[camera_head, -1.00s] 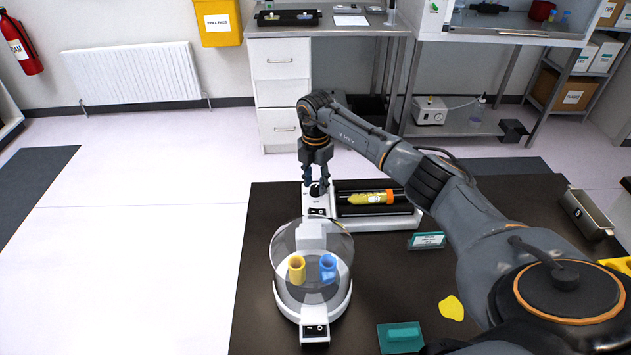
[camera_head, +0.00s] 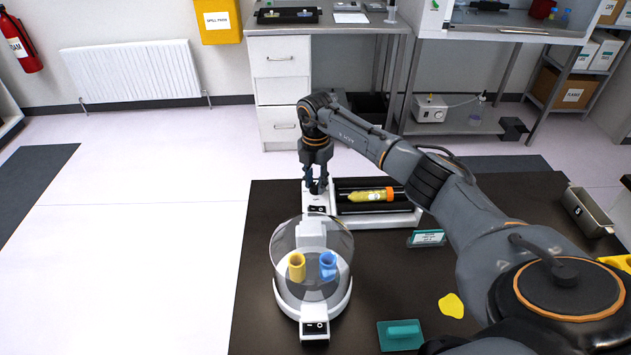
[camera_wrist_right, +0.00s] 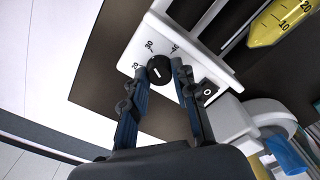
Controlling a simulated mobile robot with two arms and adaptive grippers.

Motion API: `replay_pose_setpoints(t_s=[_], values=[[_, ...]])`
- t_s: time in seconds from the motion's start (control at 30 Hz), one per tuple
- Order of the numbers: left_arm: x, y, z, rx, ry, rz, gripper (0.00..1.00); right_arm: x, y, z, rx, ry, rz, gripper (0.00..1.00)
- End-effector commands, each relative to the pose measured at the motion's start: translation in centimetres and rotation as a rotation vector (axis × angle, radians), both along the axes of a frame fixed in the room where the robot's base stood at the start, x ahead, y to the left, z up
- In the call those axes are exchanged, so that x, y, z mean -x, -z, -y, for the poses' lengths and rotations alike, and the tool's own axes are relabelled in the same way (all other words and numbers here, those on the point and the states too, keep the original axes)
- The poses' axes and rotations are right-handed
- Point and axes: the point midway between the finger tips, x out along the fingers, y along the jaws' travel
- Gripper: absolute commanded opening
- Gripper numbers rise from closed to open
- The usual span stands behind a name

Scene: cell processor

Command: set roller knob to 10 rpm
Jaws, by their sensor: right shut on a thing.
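The roller machine (camera_head: 385,218) is white with black rollers and stands at the back of the dark bench. A tube with yellow content and an orange cap (camera_head: 371,195) lies on its rollers. My right gripper (camera_head: 318,190) points down at the machine's left end and is shut on the roller knob. In the right wrist view the black round knob (camera_wrist_right: 159,70) sits between the fingertips, with a light pointer mark and printed numbers around it. Which number the mark points to is not clear. A rocker switch (camera_wrist_right: 208,92) shows beside the right finger. My left gripper is not in view.
A clear-domed device (camera_head: 312,262) with a yellow and a blue tube holder stands in front of the roller machine. A teal-labelled stand (camera_head: 427,238), a yellow patch (camera_head: 451,306) and a teal block (camera_head: 401,336) lie to the right. A grey tray (camera_head: 587,213) is at the far right.

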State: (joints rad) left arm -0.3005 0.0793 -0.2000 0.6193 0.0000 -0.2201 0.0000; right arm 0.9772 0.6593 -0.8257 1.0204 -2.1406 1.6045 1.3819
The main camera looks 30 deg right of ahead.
Motion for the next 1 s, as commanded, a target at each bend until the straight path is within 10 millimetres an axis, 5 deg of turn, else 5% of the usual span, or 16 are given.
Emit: replay_pose_setpoints(t_s=[1.0], values=[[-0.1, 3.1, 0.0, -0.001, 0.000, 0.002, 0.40, -0.1, 0.0, 0.0, 0.001, -0.900, 0.004, 0.00]])
